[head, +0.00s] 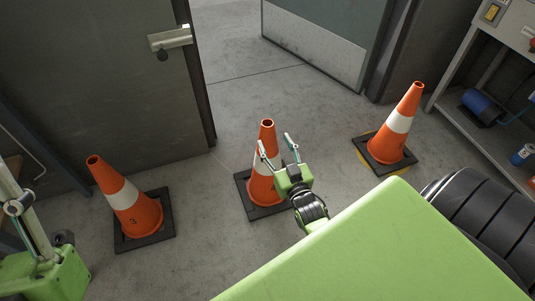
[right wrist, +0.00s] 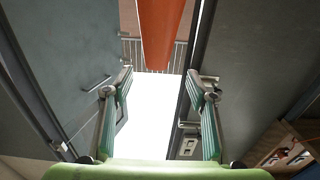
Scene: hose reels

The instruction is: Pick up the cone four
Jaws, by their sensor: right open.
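Three orange cones with white bands stand on dark square bases in the head view. The left cone (head: 126,203) bears a 3. The middle cone (head: 265,187) stands behind my right gripper (head: 276,146), and I see no number on it. The right cone (head: 395,135) has marks too small to read, so I cannot tell which is cone four. My right gripper is open, its fingers over the middle cone's upper part. In the right wrist view, an orange cone part (right wrist: 160,35) hangs in from the top, beyond the open fingertips (right wrist: 160,85).
A grey door (head: 95,85) stands behind the left and middle cones. A second door leaf (head: 325,45) is open at the back. A metal shelf (head: 485,140) with blue items stands at the right. Bare concrete floor (head: 240,100) lies behind the cones.

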